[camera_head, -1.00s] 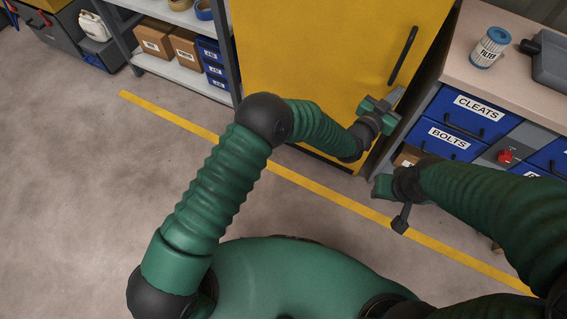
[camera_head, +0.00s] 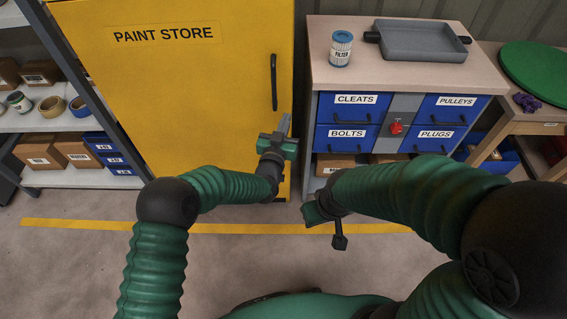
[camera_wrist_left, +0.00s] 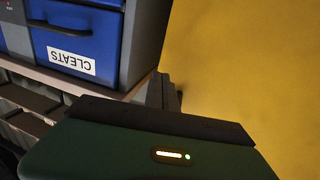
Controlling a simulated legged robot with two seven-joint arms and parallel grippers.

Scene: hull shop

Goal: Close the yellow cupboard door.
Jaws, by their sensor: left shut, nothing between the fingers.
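The yellow cupboard door (camera_head: 190,85) bears the words PAINT STORE and fills the upper left of the head view. Its dark upright handle (camera_head: 274,82) is near its right edge. The door looks flush or nearly flush with the cupboard; I cannot tell if a small gap is left. My left gripper (camera_head: 284,126) is shut and empty, just below the handle at the door's right edge. In the left wrist view its fingers (camera_wrist_left: 166,92) are beside the yellow surface (camera_wrist_left: 240,70); contact is unclear. My right gripper (camera_head: 314,213) is lower right of the door, its fingers unclear.
A workbench (camera_head: 400,80) with blue drawers stands right of the cupboard, holding a filter can (camera_head: 340,48) and a grey tray (camera_head: 420,40). A shelf with boxes (camera_head: 75,150) is at left. A yellow line (camera_head: 100,224) crosses the otherwise clear floor.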

